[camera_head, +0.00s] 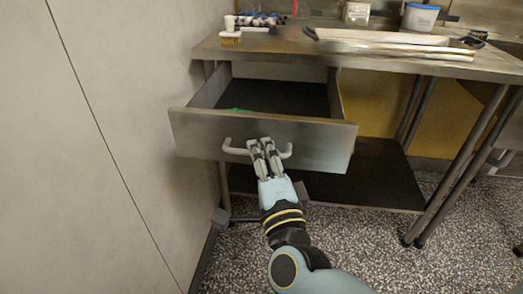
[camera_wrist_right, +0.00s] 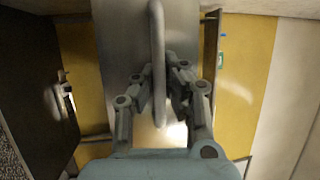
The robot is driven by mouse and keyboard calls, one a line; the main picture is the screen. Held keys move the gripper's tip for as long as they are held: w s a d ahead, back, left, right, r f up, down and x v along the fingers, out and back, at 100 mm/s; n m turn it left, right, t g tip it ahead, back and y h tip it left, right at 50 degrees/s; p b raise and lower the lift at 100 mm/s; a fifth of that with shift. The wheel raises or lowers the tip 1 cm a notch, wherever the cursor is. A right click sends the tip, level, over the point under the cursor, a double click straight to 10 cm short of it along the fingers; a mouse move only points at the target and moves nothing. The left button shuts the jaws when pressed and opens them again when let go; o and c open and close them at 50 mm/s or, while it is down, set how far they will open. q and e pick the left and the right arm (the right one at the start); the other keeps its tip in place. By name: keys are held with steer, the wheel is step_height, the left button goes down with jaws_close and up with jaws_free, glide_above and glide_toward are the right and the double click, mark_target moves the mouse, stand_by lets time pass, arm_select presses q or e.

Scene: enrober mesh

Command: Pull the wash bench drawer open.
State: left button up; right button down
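The wash bench drawer (camera_head: 262,139) stands pulled well out from under the bench top in the head view, its dark inside showing. A bar handle (camera_head: 233,149) is on its steel front. My right gripper (camera_head: 260,144) is at the middle of the handle, fingers close together and covering part of it. In the right wrist view the handle bar (camera_wrist_right: 157,30) runs between the two fingers (camera_wrist_right: 160,75), which are closed in on both sides of it. A small green thing (camera_head: 238,109) lies in the drawer, partly hidden by the front. My left gripper is not in view.
The bench top (camera_head: 290,46) holds a brush (camera_head: 230,38), a tray (camera_head: 390,39) and a blue-lidded tub (camera_head: 420,17). A pale wall (camera_head: 110,130) stands close at the left. A dark lower shelf (camera_head: 365,180) is under the drawer. Speckled floor is clear in front.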

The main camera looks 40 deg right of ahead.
steer(key=c, duration=1.4)
jaws_free()
steer(key=shift+f, duration=0.1)
